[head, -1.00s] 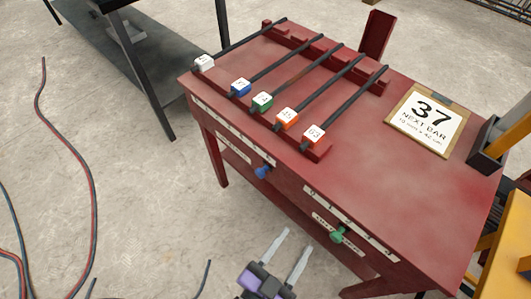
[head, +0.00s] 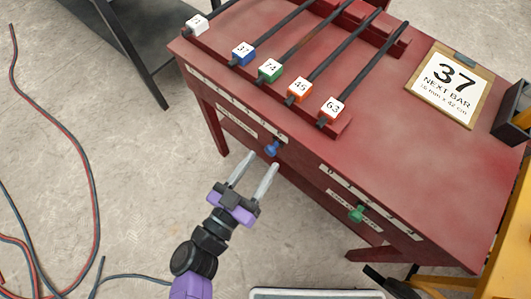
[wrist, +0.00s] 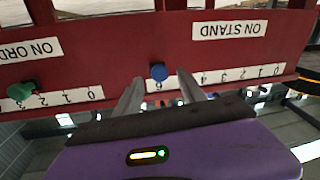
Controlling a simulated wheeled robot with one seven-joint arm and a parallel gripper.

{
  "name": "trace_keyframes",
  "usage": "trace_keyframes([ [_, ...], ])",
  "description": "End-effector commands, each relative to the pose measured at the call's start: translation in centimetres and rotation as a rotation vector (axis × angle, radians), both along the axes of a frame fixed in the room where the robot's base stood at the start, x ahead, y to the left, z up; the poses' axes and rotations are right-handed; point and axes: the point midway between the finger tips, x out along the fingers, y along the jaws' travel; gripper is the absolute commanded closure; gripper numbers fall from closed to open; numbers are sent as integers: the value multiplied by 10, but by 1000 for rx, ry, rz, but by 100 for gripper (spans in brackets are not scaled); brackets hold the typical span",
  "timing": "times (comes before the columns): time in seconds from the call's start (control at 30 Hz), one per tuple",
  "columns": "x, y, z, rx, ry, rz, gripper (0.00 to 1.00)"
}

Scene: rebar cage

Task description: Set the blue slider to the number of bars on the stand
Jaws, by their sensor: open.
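The blue slider (head: 272,148) is a small knob on the front of the red bench, near the right end of its number strip in the head view. In the wrist view the blue slider (wrist: 158,72) stands near the fingertips, and the upside-down "ON STAND" label (wrist: 230,30) is right of it. My gripper (head: 262,161) is open, its two fingers pointing at the knob, one to each side in the wrist view; contact cannot be told. Several dark bars (head: 317,36) with numbered, coloured end blocks lie on the red stand (head: 343,126) on the bench top.
A sign reading 37 "NEXT BAR" (head: 450,85) lies on the bench top. A dark table (head: 130,55) stands at the back left. Cables (head: 75,150) lie on the floor.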

Motion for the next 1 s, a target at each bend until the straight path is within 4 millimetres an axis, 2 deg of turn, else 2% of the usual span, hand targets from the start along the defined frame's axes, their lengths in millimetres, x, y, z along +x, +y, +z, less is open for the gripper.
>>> trace_keyframes([
  [0.1, 15, -9, 0, -1, -1, -2, 52],
  [0.23, 24, -14, 0, 0, 0, 0, 52],
  [0.57, 28, -16, 0, 1, 1, 2, 52],
  [0.67, 28, -16, 0, 1, 1, 2, 68],
  [0.83, 28, -16, 0, 1, 1, 2, 100],
  [1.0, 28, -15, 0, 1, 1, 2, 100],
])
